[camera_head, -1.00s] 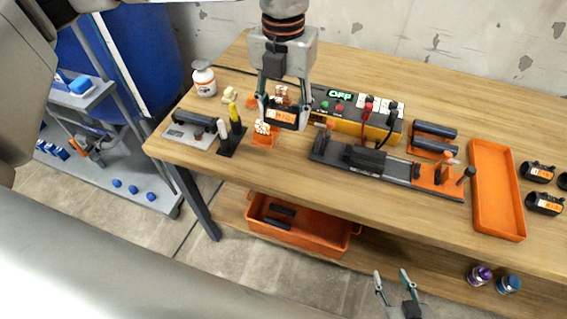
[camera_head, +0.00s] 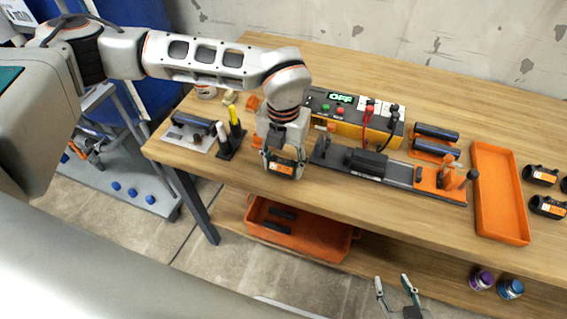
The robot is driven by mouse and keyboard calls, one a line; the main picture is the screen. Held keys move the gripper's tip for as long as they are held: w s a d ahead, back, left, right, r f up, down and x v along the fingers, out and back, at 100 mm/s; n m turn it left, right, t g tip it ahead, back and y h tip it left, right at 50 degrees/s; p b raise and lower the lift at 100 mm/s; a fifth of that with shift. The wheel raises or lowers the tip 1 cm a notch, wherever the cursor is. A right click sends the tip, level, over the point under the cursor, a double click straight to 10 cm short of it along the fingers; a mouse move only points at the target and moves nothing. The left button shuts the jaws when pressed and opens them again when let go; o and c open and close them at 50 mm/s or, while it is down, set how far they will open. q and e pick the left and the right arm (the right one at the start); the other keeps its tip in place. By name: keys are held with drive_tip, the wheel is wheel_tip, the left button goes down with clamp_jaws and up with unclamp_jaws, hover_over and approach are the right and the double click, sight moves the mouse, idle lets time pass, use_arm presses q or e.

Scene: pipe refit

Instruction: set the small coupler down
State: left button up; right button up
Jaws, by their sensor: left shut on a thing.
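The small coupler (camera_head: 281,169) is a short black fitting with an orange and white label. My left gripper (camera_head: 283,167) comes down from above and is shut on it. It holds the coupler over the front part of the wooden table (camera_head: 340,203), left of the black clamp rail. I cannot tell whether the coupler touches the table top. My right gripper (camera_head: 395,290) is low in front of the table, at the bottom of the view, with its two fingers apart and nothing between them.
A pen holder (camera_head: 228,148) stands left of the coupler. The black clamp rail (camera_head: 400,175) lies right of it, with a power box (camera_head: 350,126) behind. An orange tray (camera_head: 498,190) and several other couplers (camera_head: 540,175) are further right. An orange bin (camera_head: 300,235) is below.

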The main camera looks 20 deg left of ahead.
sight(283, 162)
use_arm(q)
drive_tip(key=shift+f, duration=0.15)
drive_tip(key=shift+f, duration=0.1)
drive_tip(key=shift+f, duration=0.1)
drive_tip(key=o, duration=1.1)
wheel_tip(283, 162, up, 11)
drive_tip(key=shift+w+f, duration=0.1)
drive_tip(key=shift+r, duration=0.8)
